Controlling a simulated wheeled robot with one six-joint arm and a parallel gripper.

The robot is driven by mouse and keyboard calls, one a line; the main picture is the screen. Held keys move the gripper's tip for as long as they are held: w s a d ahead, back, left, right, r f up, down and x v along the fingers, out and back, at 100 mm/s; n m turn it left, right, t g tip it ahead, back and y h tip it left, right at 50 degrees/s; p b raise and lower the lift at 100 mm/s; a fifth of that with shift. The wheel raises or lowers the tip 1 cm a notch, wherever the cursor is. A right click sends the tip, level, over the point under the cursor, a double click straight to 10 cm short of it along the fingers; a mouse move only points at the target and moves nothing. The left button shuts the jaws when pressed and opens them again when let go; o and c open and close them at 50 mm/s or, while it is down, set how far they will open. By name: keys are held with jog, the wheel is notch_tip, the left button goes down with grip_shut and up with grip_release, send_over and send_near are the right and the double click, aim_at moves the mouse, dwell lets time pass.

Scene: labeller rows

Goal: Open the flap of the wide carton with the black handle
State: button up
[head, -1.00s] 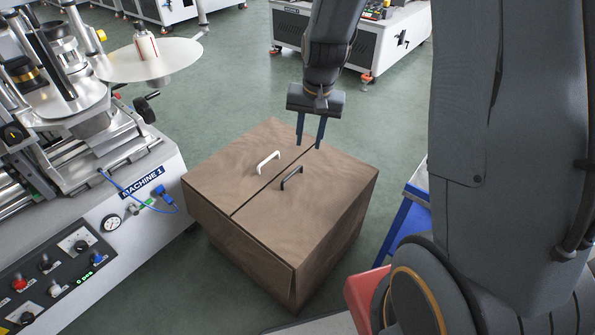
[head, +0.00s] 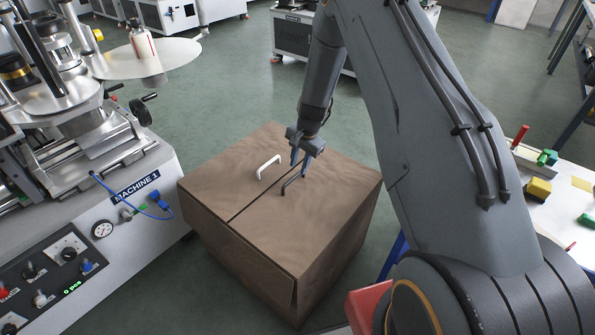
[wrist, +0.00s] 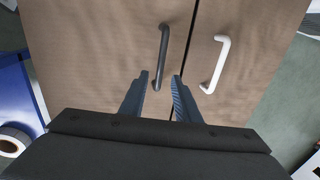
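The wide carton (head: 330,215) is a brown box on the floor, its two top flaps closed and meeting at a seam. The black handle (head: 288,186) is on the right flap and the white handle (head: 267,167) on the left flap. My gripper (head: 300,172) is low over the carton top, at the far end of the black handle. In the wrist view my gripper (wrist: 160,82) is open, and the black handle (wrist: 161,57) lies ahead of and between its fingertips. The white handle (wrist: 215,64) is right of the fingers. I cannot tell whether a finger touches the black handle.
Machine 1 (head: 135,205) stands close on the left of the carton. A white table (head: 560,215) with several small coloured items is at the right. More machines stand at the back. Green floor (head: 225,90) is free behind the carton.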

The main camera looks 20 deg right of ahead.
aim_at(297, 176)
jog(key=shift+w+a+f, duration=0.15)
jog(key=shift+f, duration=0.85)
jog(key=shift+w+a+f, duration=0.1)
jog(key=shift+w+f, duration=0.05)
jog(key=shift+f, duration=0.85)
grip_shut()
